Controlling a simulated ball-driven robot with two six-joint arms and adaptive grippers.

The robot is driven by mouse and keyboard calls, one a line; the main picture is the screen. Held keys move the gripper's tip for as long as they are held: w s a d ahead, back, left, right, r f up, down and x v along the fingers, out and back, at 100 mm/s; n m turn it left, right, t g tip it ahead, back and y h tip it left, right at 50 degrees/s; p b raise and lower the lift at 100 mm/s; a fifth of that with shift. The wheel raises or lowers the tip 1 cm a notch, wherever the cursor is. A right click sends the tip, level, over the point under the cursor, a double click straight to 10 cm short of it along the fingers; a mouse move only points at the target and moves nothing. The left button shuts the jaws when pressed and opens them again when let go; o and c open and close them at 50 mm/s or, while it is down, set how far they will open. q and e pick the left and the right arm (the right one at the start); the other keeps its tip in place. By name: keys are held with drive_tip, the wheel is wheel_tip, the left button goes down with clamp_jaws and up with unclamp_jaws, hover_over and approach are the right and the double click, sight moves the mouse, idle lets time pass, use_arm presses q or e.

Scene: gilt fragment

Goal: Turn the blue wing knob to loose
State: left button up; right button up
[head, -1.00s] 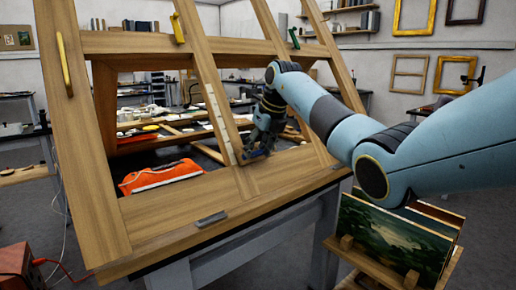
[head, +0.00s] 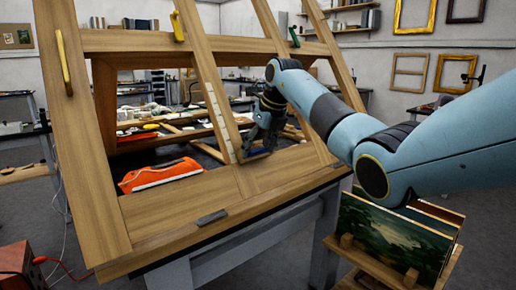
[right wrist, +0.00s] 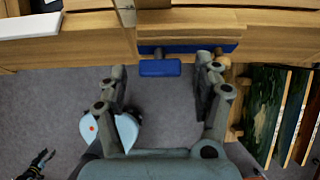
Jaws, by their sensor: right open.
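The blue wing knob (right wrist: 160,68) shows in the right wrist view as a short blue bar in front of a longer, darker blue strip (right wrist: 215,47) on the wooden frame. My right gripper (right wrist: 162,72) is open, its two fingers apart on either side of the knob, with a gap on each side. In the head view my right gripper (head: 256,148) is at the lower rail of the tilted wooden frame (head: 160,215), by the central upright; it hides the knob there.
An orange bag (head: 160,174) lies behind the frame's opening. A grey metal plate (head: 211,218) sits on the lower rail. A rack of paintings (head: 390,240) stands at the lower right, close to my right arm.

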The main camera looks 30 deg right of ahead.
drive_tip(key=v, duration=1.1)
drive_tip(key=shift+r, duration=0.3)
drive_tip(key=shift+s+f, duration=0.1)
drive_tip(key=shift+s, duration=0.05)
